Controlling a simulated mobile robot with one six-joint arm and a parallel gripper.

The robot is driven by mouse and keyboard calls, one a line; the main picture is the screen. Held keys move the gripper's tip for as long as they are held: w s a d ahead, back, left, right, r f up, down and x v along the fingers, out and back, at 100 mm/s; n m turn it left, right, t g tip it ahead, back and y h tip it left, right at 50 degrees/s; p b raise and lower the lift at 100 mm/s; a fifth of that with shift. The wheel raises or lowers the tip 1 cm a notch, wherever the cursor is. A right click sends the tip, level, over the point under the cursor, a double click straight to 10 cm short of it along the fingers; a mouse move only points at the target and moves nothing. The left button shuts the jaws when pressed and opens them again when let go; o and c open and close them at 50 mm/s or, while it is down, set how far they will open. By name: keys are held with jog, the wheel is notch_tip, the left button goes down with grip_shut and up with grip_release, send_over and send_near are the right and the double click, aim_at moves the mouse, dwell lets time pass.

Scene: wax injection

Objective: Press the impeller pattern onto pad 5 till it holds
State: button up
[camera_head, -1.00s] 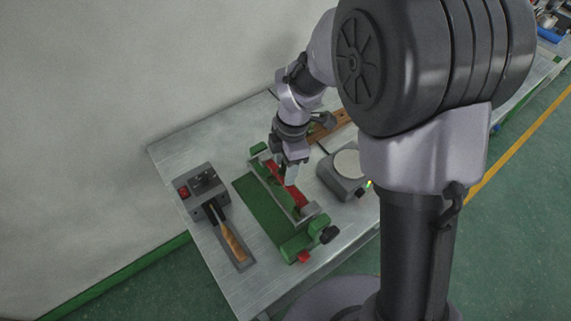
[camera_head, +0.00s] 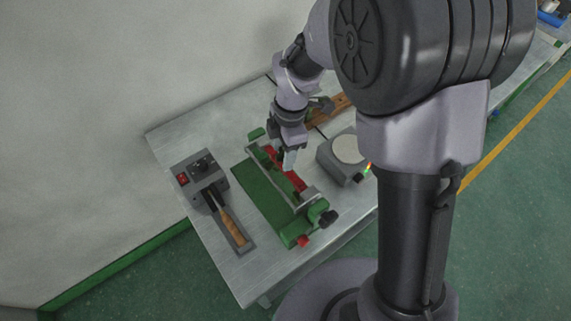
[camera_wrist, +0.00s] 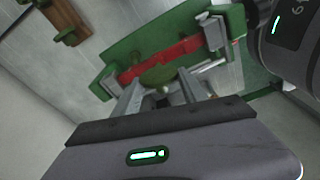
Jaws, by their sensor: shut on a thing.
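My gripper (camera_head: 289,166) is at the middle of a green fixture (camera_head: 265,205) with a red bar (camera_head: 300,183) along it. In the wrist view the gripper (camera_wrist: 160,86) is shut on a dark green rounded piece, the impeller pattern (camera_wrist: 158,75). The pattern sits against or just in front of the red bar (camera_wrist: 192,45); I cannot tell whether they touch. No pad numbers are readable, so I cannot tell which pad this is. In the head view the gripper hides the pattern.
A grey box (camera_head: 193,171) with a red switch stands left of the fixture, beside a wooden-handled tool (camera_head: 232,227) in a holder. A grey device with a pale round top (camera_head: 349,150) stands to the right. A wooden strip (camera_head: 340,103) lies behind.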

jog(key=shift+f, duration=0.45)
dwell(2.0)
jog(key=o, duration=1.4)
jog(key=shift+o, duration=0.5)
jog(key=o, duration=0.5)
jog(key=shift+c, duration=0.2)
notch_tip(320, 180, up, 7)
jog(key=p, duration=0.5)
jog(key=shift+r, duration=0.15)
